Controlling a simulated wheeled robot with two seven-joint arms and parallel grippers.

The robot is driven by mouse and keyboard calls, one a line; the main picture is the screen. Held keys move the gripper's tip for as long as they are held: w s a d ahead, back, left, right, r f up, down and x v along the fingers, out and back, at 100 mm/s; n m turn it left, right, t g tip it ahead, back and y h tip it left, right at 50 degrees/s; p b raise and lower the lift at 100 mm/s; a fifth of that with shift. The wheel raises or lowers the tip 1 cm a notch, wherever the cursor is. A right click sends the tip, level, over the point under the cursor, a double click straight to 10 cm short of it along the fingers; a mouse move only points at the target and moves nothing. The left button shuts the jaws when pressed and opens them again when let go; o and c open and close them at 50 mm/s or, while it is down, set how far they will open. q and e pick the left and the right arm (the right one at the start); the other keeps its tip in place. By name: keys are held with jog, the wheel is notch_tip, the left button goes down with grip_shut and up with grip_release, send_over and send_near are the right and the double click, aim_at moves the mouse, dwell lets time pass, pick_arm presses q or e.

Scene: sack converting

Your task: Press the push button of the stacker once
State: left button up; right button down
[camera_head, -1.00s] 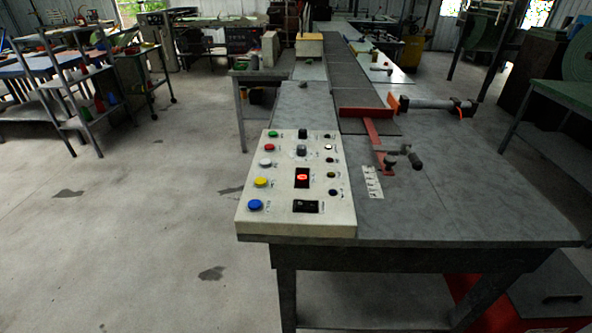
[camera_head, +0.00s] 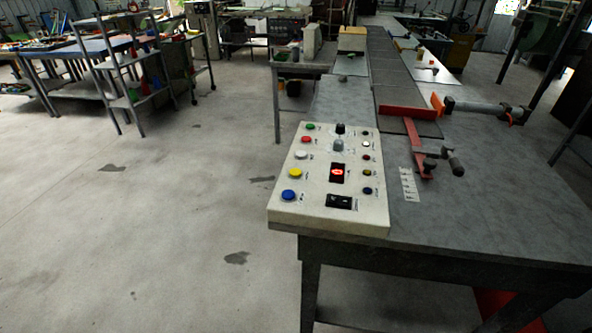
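A white control panel (camera_head: 312,212) sits at the near left corner of the grey machine table. On its left side is a column of push buttons: green (camera_head: 310,127), red (camera_head: 306,139), white (camera_head: 301,155), yellow (camera_head: 295,173) and blue (camera_head: 289,195). Two knobs, one black (camera_head: 340,129) and one grey (camera_head: 338,145), stand at its top. A red lit display or switch (camera_head: 337,173) is in its middle. Small buttons run down its right side. The labels are too small to read. Neither of my grippers is in view.
The grey table (camera_head: 480,215) carries a red stop bar (camera_head: 407,111), a cylinder (camera_head: 475,106) and a clamp (camera_head: 440,160). A conveyor (camera_head: 392,75) runs away behind it. Shelving (camera_head: 130,85) stands at the left. The floor (camera_head: 170,220) left of the table is clear.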

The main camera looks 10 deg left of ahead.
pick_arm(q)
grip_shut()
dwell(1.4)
